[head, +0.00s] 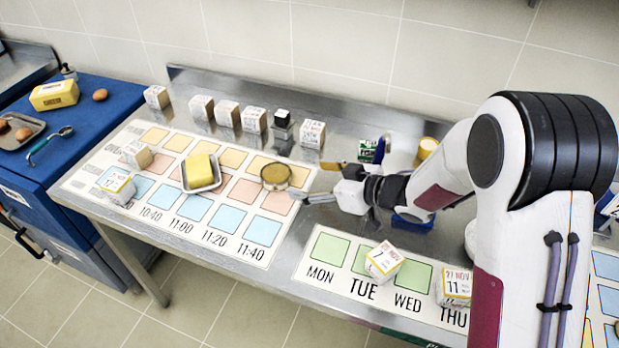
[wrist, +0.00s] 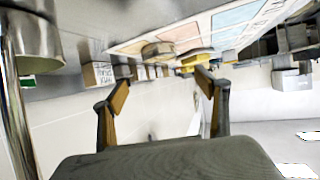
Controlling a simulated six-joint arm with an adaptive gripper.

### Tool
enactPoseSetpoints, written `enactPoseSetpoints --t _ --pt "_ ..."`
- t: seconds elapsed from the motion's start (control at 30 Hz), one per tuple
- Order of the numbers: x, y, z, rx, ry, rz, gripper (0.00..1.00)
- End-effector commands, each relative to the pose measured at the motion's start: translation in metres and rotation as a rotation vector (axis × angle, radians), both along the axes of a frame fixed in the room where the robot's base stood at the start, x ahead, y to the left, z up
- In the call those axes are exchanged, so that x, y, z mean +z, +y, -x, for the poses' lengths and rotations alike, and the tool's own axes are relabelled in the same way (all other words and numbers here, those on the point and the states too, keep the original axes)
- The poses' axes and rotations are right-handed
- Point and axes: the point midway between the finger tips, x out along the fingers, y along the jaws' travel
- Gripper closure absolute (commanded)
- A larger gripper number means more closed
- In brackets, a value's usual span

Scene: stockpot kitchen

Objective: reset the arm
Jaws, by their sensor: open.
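My gripper (head: 316,182) is held out level over the metal counter, right of the printed time chart (head: 178,223). Its two fingers are spread, with nothing between them. In the wrist view, my gripper (wrist: 163,82) also has its fingers apart and empty, and the counter scene looks tilted and far off. A round tan-topped item (head: 276,175) sits on the chart just left of the fingertips, apparently apart from them. My arm reaches in from the right.
Several white printed cubes (head: 254,120) line the back. A cube (head: 383,261) sits on the weekday strip (head: 318,272). A blue cabinet (head: 95,120) stands left. A yellow-topped item (head: 427,148) stands behind my arm.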

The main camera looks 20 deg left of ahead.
Motion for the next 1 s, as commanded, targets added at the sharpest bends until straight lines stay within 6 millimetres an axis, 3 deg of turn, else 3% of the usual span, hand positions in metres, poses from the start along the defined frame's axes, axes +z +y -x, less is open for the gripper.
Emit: enactPoseSetpoints --t 0.7,1.0 --pt "0.001 0.001 -0.001 -0.004 -0.001 0.001 0.26" --pt "0.024 0.006 -0.005 -0.066 -0.018 0.028 0.26"
